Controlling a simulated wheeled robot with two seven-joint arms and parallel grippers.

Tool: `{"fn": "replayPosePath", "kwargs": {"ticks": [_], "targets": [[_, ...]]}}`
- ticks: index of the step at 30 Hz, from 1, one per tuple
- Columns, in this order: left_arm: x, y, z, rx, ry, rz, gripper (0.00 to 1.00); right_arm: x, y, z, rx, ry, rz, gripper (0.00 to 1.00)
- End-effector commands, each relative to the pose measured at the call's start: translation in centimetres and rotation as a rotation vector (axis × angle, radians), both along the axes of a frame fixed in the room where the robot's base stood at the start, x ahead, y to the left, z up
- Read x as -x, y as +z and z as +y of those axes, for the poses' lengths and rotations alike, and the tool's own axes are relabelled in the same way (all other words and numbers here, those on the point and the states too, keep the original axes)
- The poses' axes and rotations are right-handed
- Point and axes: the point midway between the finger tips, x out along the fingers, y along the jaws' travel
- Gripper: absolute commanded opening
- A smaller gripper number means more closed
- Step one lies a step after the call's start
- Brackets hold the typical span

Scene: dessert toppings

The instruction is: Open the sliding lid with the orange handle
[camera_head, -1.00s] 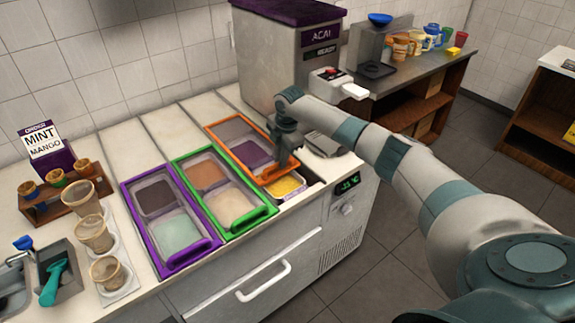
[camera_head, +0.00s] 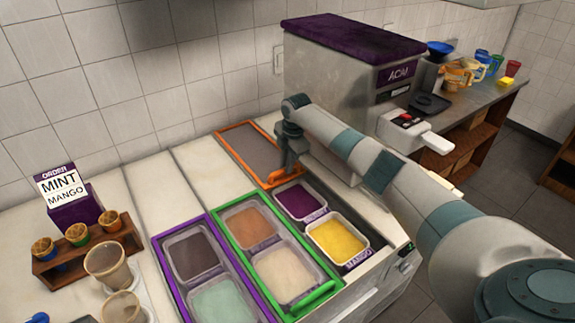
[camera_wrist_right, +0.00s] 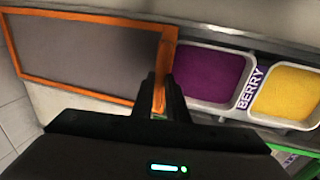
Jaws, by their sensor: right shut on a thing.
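The orange-framed sliding lid (camera_head: 252,150) lies toward the back wall, clear of the purple tub (camera_head: 299,201) and the yellow tub (camera_head: 337,240). My right gripper (camera_head: 287,175) is shut on the orange handle at the lid's near end. In the right wrist view, the gripper (camera_wrist_right: 161,108) grips the orange handle (camera_wrist_right: 166,70), and the grey lid panel (camera_wrist_right: 85,52) stretches to the left. The purple tub (camera_wrist_right: 210,78) and yellow tub (camera_wrist_right: 286,95) are uncovered to the right, with a berry label between them. My left gripper is not in view.
Green-framed (camera_head: 318,297) and purple-framed (camera_head: 166,272) compartments lie left of the open one. The acai machine (camera_head: 345,75) stands close behind my right arm. A cup rack (camera_head: 85,256) and a mint-mango sign (camera_head: 62,186) are at the left.

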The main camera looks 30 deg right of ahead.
Motion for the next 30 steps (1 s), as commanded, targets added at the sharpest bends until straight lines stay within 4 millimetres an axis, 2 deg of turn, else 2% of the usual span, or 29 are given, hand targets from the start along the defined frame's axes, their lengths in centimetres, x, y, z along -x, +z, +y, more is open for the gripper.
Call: {"fn": "replayPosePath", "kwargs": {"ticks": [13,14,16,30], "targets": [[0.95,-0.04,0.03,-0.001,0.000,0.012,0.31,0.09,-0.21,-0.05,0.002,0.000,0.004,0.00],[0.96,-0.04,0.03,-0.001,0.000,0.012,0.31,0.09,-0.21,-0.05,0.002,0.000,0.004,0.15],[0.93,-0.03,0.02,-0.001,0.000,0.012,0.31,0.09,-0.20,-0.04,0.002,0.000,0.004,0.32],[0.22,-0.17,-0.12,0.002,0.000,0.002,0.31,0.10,0.35,0.00,0.000,0.001,0.001,0.32]]}}
